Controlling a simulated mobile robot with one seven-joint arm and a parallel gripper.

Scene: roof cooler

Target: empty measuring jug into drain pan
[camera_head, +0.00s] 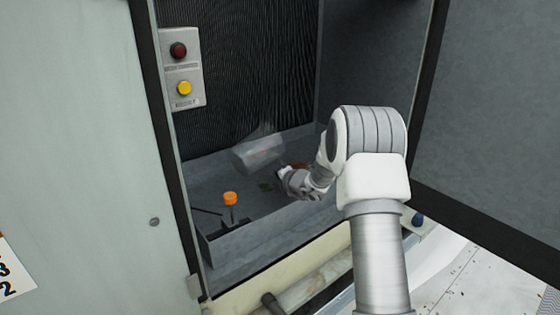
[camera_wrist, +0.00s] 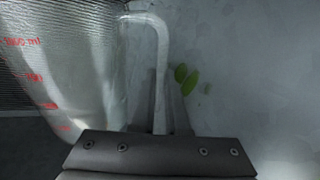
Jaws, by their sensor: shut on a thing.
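The measuring jug (camera_head: 258,153) is clear and tilted well over, held above the drain pan (camera_head: 262,231). In the wrist view the jug (camera_wrist: 75,75) fills the left side, with red volume marks on its wall. My gripper (camera_head: 284,177) is shut on the jug's handle, which shows as a pale curved bar (camera_wrist: 160,60) running down to the jaws. The drain pan is a grey, shallow tray in the cabinet bottom; its floor shows behind the handle in the wrist view. I cannot tell whether any liquid is in the jug.
An orange-capped float (camera_head: 230,199) stands in the pan's front left. Green leaves (camera_head: 266,187) lie on the pan floor. Dark ribbed fins (camera_head: 240,70) rise behind. A button box (camera_head: 183,68) is on the left frame. An open door panel (camera_head: 490,120) stands at right.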

